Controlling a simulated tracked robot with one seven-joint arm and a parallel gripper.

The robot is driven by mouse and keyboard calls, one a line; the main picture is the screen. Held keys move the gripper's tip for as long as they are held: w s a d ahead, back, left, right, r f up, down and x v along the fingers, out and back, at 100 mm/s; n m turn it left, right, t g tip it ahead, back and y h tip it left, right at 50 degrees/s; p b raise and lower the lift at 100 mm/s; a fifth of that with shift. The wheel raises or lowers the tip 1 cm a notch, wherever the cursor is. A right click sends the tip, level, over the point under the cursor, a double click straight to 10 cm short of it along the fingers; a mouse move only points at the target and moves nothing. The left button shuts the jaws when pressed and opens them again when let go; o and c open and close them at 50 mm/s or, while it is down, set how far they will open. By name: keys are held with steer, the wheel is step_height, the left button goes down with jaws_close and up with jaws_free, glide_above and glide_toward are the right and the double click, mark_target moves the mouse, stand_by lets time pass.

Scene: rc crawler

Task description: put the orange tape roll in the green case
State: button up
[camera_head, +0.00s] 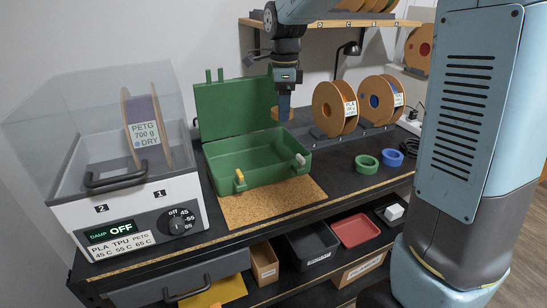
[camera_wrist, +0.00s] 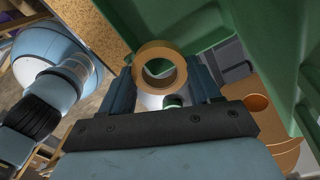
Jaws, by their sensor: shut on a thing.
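The green case (camera_head: 268,172) stands open on the bench in the head view, its lid (camera_head: 230,108) raised at the back and its tray looking empty. My gripper (camera_head: 284,113) points down above the right rear part of the case. It is shut on the orange tape roll (camera_wrist: 141,66), which shows between the fingers in the wrist view. In the head view the roll (camera_head: 276,114) is partly hidden behind the fingers, held above the tray and apart from it. Green case walls (camera_wrist: 205,25) fill the upper right of the wrist view.
A filament dryer (camera_head: 150,205) stands left of the case. Filament spools (camera_head: 328,110) stand behind and to the right. Green (camera_head: 366,164) and blue (camera_head: 392,157) tape rolls lie on the bench to the right. A cork mat (camera_head: 270,208) shows in front of the case.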

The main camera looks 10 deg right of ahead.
step_height(320, 180, down, 16)
steer(key=shift+f, duration=0.1)
stand_by(0.5)
steer(key=o, duration=1)
steer(key=shift+o, duration=0.2)
